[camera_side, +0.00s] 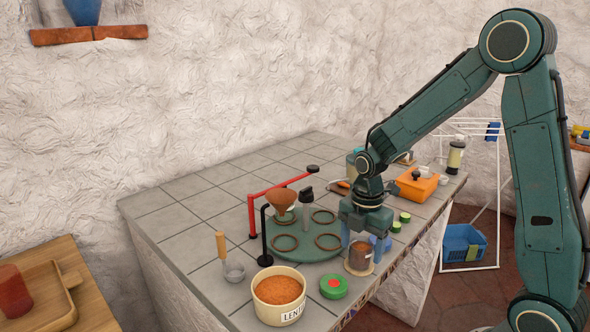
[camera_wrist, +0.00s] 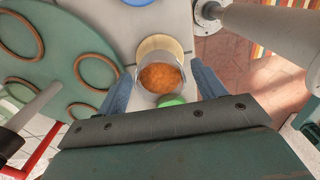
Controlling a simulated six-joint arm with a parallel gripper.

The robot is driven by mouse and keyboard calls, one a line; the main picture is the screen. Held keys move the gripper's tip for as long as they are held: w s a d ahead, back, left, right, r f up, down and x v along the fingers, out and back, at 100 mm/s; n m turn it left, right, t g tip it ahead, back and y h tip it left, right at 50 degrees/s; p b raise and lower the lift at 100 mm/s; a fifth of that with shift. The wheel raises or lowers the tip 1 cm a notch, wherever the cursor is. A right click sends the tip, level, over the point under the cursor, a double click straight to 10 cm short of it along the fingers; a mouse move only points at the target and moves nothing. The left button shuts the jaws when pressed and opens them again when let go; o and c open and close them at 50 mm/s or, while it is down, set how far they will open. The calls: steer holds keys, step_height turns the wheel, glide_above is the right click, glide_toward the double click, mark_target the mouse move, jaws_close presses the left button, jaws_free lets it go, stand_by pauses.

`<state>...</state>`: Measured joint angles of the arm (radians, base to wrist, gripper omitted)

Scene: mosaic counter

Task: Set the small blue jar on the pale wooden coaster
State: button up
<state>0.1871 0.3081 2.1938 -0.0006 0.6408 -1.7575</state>
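A clear jar of orange lentils (camera_side: 360,257) appears to stand on the pale wooden coaster (camera_side: 360,271), whose rim shows round its base. In the wrist view the jar (camera_wrist: 160,79) hides part of the coaster (camera_wrist: 159,43). My gripper (camera_side: 366,240) is open over the lentil jar. In the wrist view its blue fingers (camera_wrist: 163,74) lie either side of this jar with small gaps.
A green turntable (camera_side: 300,249) with rings is left of the gripper. A red stand (camera_side: 252,216) and black post (camera_side: 265,236) rise beside it. A lentil tub (camera_side: 279,294) and green container (camera_side: 334,287) are in front. The counter's edge is close on the right.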

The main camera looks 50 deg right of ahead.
steer(key=shift+r, duration=0.15)
step_height(320, 180, up, 12)
stand_by(0.9)
steer(key=shift+r, duration=0.1)
stand_by(0.4)
steer(key=s+a+r+m+t, duration=0.2)
steer(key=s+a+m, duration=0.1)
steer(key=s+m, duration=0.5)
steer(key=s+a+r+m+t, duration=0.3)
steer(key=s+m, duration=0.5)
steer(key=m, duration=0.2)
steer(key=shift+s+a+r+t, duration=0.15)
steer(key=shift+s+a+t, duration=0.05)
steer(key=shift+a+t, duration=0.1)
